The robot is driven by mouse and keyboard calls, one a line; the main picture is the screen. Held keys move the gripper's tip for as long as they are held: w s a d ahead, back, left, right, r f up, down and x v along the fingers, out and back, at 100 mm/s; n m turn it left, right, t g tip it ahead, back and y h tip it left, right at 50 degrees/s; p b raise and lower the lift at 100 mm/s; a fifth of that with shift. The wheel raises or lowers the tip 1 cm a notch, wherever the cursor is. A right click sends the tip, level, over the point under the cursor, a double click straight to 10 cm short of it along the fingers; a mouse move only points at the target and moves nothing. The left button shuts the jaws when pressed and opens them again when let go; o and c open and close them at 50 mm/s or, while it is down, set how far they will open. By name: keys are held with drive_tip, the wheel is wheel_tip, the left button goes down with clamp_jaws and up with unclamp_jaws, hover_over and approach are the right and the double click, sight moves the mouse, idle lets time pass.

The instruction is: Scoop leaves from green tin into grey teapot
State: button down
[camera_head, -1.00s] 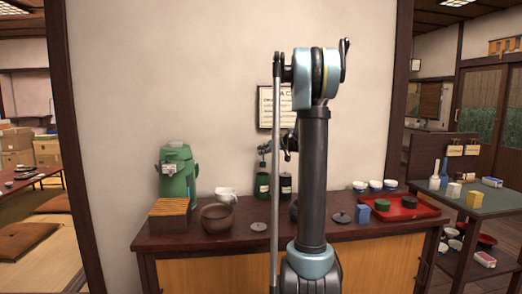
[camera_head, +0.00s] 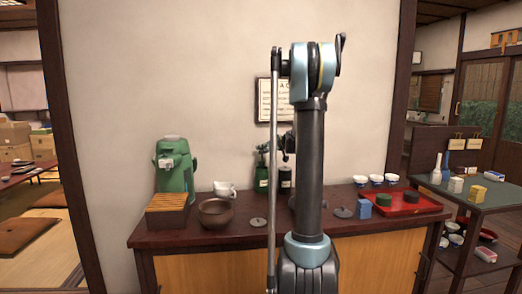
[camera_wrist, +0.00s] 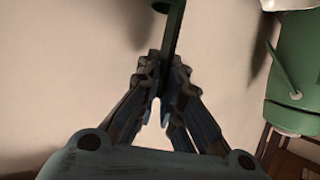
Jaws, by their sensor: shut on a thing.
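The green tin (camera_head: 261,181) with a pale label stands at the back of the wooden counter, beside a dark labelled tin (camera_head: 285,180). My gripper (camera_head: 283,150) is above the tins, partly hidden by my arm. In the wrist view my gripper (camera_wrist: 168,70) is shut on a dark green scoop (camera_wrist: 174,25), whose far end is out of frame. In the head view the green scoop (camera_head: 264,150) shows just above the green tin; I cannot tell whether it holds leaves. The grey teapot is mostly hidden behind my arm; a dark edge (camera_head: 292,202) beside it may be the pot.
A green air pot (camera_head: 175,165), slatted wooden box (camera_head: 167,211), brown bowl (camera_head: 215,212) and white cup (camera_head: 222,188) stand left. Two grey lids (camera_head: 258,222) (camera_head: 343,212) lie on the counter (camera_head: 190,240). A blue box (camera_head: 364,208) and red tray (camera_head: 425,208) are right.

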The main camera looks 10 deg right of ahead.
sight(262, 164)
drive_tip(key=shift+f, duration=2.75)
drive_tip(key=shift+r, duration=2.1)
idle(0.9)
drive_tip(key=shift+r, duration=2.25)
drive_tip(key=shift+r, duration=0.1)
